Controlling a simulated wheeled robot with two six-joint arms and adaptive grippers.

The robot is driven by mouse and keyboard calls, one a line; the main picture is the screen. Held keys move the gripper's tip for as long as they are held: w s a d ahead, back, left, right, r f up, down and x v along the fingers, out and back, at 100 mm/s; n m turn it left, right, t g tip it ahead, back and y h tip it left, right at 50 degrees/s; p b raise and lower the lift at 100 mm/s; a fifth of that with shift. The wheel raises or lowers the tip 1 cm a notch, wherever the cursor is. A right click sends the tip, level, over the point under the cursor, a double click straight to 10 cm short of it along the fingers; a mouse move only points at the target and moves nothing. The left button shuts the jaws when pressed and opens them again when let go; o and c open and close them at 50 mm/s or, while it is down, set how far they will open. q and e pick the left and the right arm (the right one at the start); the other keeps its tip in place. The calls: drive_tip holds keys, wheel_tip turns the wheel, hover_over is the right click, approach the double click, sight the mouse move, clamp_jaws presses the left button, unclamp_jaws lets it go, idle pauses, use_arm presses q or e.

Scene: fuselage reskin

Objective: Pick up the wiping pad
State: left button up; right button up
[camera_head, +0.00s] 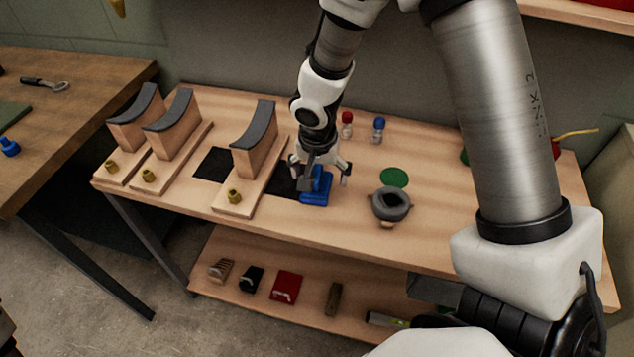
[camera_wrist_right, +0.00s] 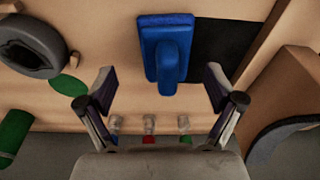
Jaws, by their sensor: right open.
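The wiping pad looks like a blue block with a raised blue handle (camera_head: 317,188). It lies on the wooden workbench beside a black square. My right gripper (camera_head: 320,172) is above and just behind it, pointing down. In the right wrist view the blue pad (camera_wrist_right: 166,45) lies ahead of and between the two spread fingers (camera_wrist_right: 160,90), with its handle toward the gripper. The fingers are open and empty, and do not appear to touch the pad. My left gripper does not show in either view.
Wooden stands with curved dark tops (camera_head: 253,140) are left of the pad. A grey round bowl-like part (camera_head: 390,205) and a green disc (camera_head: 394,177) are on the right. Red-capped (camera_head: 347,120) and blue-capped (camera_head: 378,127) bottles stand behind. A lower shelf (camera_head: 310,303) holds several small items.

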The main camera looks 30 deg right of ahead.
sight(316, 173)
drive_tip(key=f, duration=0.1)
drive_tip(key=w+f, duration=0.1)
drive_tip(key=f, duration=0.1)
drive_tip(key=shift+w+d+f+b, duration=0.15)
drive_tip(key=shift+w+f+b, duration=0.15)
drive_tip(key=shift+f, duration=0.1)
drive_tip(key=shift+s+r, duration=0.1)
drive_tip(key=shift+r, duration=0.05)
drive_tip(key=shift+s+r, duration=0.1)
drive_tip(key=shift+s, duration=0.05)
drive_tip(key=shift+c, duration=1.4)
drive_tip(key=c, duration=1)
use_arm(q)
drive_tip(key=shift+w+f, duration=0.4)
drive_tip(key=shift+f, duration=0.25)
use_arm(e)
drive_tip(key=shift+o, duration=0.2)
